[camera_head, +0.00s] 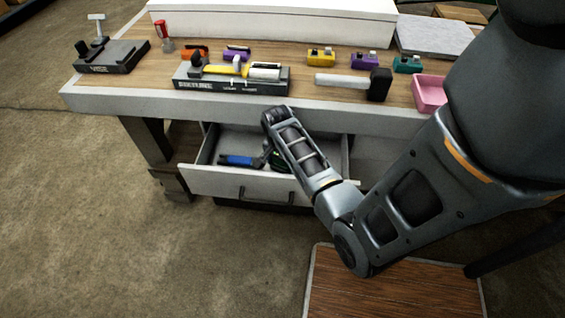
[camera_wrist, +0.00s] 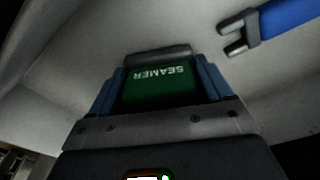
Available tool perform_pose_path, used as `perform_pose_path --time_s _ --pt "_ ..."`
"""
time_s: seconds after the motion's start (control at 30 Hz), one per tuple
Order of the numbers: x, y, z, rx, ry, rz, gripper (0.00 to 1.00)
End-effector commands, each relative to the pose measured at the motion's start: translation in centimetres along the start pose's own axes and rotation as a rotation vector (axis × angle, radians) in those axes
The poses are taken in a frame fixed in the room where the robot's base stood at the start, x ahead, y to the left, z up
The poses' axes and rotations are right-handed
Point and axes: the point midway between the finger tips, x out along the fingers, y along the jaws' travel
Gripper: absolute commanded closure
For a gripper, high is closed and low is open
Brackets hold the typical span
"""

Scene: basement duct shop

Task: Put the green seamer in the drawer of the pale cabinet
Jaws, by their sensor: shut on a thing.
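The green seamer (camera_wrist: 160,92), with the word SEAMER on it, is held between the two fingers of my gripper (camera_wrist: 163,84) in the wrist view. In the head view a little of its green (camera_head: 281,160) shows under my arm, in the open drawer. The pale drawer (camera_head: 225,184) is pulled out from under the bench top, and my wrist reaches down into it. Whether the seamer touches the drawer floor I cannot tell. A blue-handled tool (camera_head: 238,160) lies in the drawer, left of my gripper; it also shows in the wrist view (camera_wrist: 290,20).
The bench top (camera_head: 140,92) above the drawer holds a grey block with a yellow tool (camera_head: 230,84), a black-headed mallet (camera_head: 378,85), several small coloured items and a pink tray (camera_head: 428,95). A brown-topped surface (camera_head: 395,298) stands in front, below my arm.

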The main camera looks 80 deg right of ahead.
Motion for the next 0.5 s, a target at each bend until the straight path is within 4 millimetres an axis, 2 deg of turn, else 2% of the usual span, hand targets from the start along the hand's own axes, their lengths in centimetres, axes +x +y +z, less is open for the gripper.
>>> perform_pose_path --time_s 0.33,0.37,0.5 --pt "0.37 -0.05 0.05 -0.001 0.001 -0.001 0.51" --pt "0.30 -0.03 0.04 -0.001 0.000 0.000 0.18" --pt "0.28 -0.02 0.04 0.000 0.000 0.000 0.04"
